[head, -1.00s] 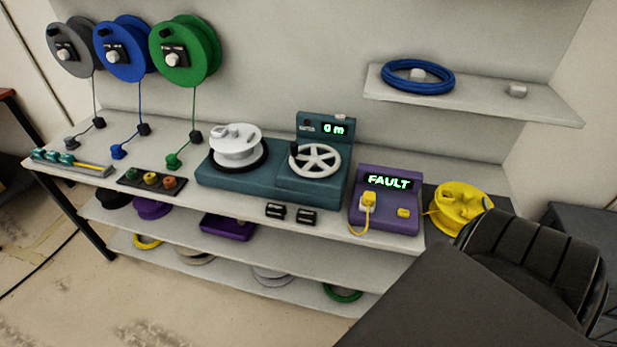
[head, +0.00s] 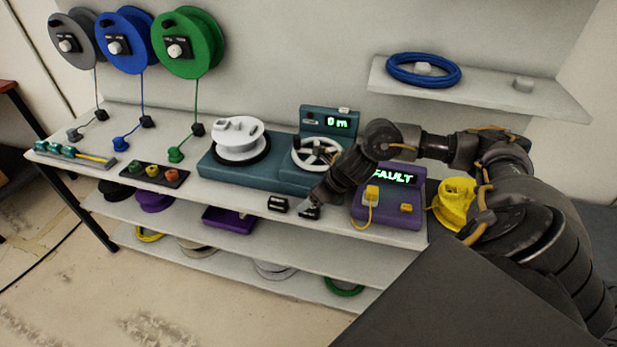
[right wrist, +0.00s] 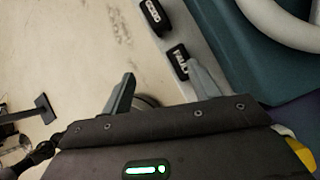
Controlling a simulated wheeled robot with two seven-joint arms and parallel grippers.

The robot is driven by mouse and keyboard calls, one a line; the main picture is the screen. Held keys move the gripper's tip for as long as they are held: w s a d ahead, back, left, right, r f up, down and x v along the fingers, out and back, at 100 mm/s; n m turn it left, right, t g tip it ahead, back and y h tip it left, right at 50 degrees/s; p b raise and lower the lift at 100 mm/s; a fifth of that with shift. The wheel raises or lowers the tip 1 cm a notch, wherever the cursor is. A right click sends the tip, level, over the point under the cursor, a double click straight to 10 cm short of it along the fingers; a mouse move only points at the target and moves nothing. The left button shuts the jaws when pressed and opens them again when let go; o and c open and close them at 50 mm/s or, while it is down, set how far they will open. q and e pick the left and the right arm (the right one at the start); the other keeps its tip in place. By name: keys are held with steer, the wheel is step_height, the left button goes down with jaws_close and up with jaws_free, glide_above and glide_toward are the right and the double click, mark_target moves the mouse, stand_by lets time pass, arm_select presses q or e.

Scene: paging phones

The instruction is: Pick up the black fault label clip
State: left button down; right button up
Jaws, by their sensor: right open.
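The black fault label clip (head: 309,214) lies at the bench's front edge, left of the purple FAULT tester. In the right wrist view the fault clip (right wrist: 180,60) shows white lettering that appears to read FAULT. My right gripper (head: 307,205) is just above it, partly covering it in the head view. In the right wrist view its fingers (right wrist: 163,88) are apart with nothing between them. The clip is ahead of the fingertips, close to the right-hand finger. I cannot tell whether they touch. My left gripper is not in view.
A second black clip (head: 278,204) lies just left of the fault clip; it also shows in the right wrist view (right wrist: 153,17). The teal winder (head: 235,175) stands behind, the purple tester (head: 385,212) to the right. A lower shelf (head: 190,223) runs below the bench edge.

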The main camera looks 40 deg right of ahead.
mark_target(315, 209)
steer(key=s+d+r+n, duration=0.2)
steer(key=d, duration=0.2)
steer(key=shift+h, duration=0.3)
steer(key=x, duration=0.6)
steer(key=shift+a+p, duration=0.25)
steer(key=shift+p, duration=0.1)
steer(key=shift+w+a+f+g+p, duration=0.15)
steer(key=shift+f+g+p, duration=0.15)
steer(key=shift+f, duration=0.15)
steer(key=p+x, duration=0.1)
steer(key=x, duration=0.3)
steer(key=shift+f, duration=0.25)
steer(key=c, duration=1.2)
